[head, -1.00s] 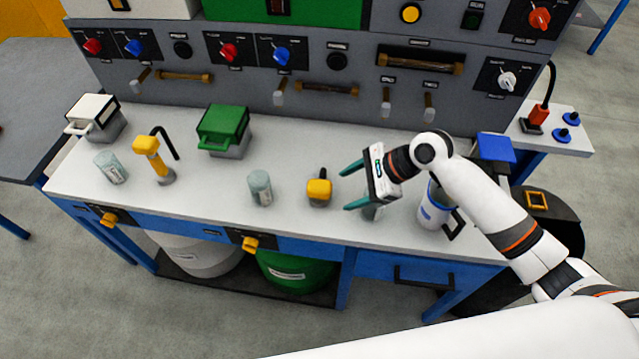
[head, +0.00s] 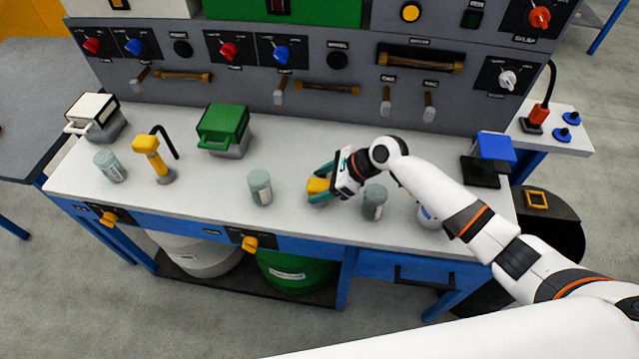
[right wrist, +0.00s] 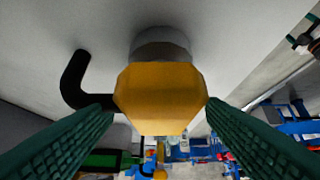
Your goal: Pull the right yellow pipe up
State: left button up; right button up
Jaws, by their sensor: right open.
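The right yellow pipe's head (head: 317,187) sits low on the white tabletop in the middle of the table. In the right wrist view the yellow head (right wrist: 162,97) fills the centre, with a grey round base and a black hooked tube (right wrist: 78,82) beside it. My right gripper (head: 322,184) is around the yellow head, with its green fingers on either side. The fingers are open; whether they touch the head I cannot tell. The left yellow pipe (head: 150,150) stands taller at the left of the table. My left gripper is not in view.
Grey-green canisters stand either side of the right pipe, one to its left (head: 260,187) and one to its right (head: 375,202). A white mug (head: 427,216) is partly hidden by my right arm. A grey control panel (head: 355,105) rises behind the table.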

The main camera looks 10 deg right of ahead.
jog(key=shift+w+a+f, duration=0.1)
jog(key=shift+a+f, duration=0.15)
jog(key=shift+c, duration=0.5)
jog(key=c, duration=1.3)
notch_tip(320, 180, up, 9)
jog(key=p, duration=1.2)
jog(key=shift+w+r+p, duration=0.1)
jog(key=shift+p, duration=0.3)
jog(key=o, duration=1.3)
jog(key=shift+o, duration=0.5)
